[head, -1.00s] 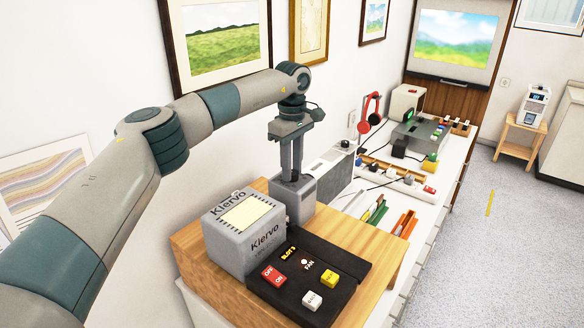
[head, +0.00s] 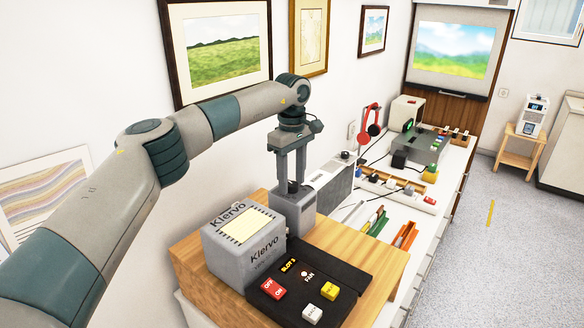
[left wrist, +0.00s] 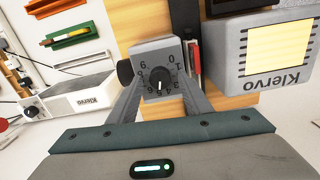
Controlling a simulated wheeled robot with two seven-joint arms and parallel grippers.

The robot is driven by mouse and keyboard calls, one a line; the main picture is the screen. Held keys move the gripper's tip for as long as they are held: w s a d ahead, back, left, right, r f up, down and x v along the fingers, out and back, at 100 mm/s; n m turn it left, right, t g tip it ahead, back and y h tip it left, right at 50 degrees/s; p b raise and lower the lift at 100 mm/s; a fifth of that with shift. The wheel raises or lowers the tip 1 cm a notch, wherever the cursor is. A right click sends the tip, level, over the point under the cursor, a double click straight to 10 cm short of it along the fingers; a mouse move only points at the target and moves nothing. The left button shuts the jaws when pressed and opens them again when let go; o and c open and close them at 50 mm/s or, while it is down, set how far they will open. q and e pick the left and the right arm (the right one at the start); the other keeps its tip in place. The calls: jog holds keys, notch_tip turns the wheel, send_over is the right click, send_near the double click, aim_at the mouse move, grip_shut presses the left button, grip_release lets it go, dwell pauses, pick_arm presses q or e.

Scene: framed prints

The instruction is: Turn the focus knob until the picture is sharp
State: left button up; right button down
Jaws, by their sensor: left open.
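The black focus knob (left wrist: 160,82) sits on a numbered dial on top of a small grey box (head: 294,212). In the left wrist view its white pointer mark points down among the numbers. My left gripper (head: 292,183) is open above the box, pointing down. Its fingers stand on either side of the knob; I cannot tell whether they touch it. In the left wrist view the fingers (left wrist: 160,95) flank the dial. The picture on the wall screen (head: 452,43) is a blurred landscape of green hills and blue sky. My right gripper is out of view.
A grey Klervo box (head: 243,258) with a cream lit panel stands beside the knob box on a wooden stand (head: 190,252). A black button panel (head: 330,268) lies in front. Trays and devices line the white counter behind.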

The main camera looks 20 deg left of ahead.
pick_arm(q)
jog(key=shift+r, duration=0.15)
jog(key=shift+r+b, duration=0.3)
jog(key=shift+r, duration=0.3)
notch_tip(320, 180, up, 7)
jog(key=b, duration=0.2)
notch_tip(320, 180, up, 9)
send_over(292, 184)
jog(key=shift+f, duration=0.1)
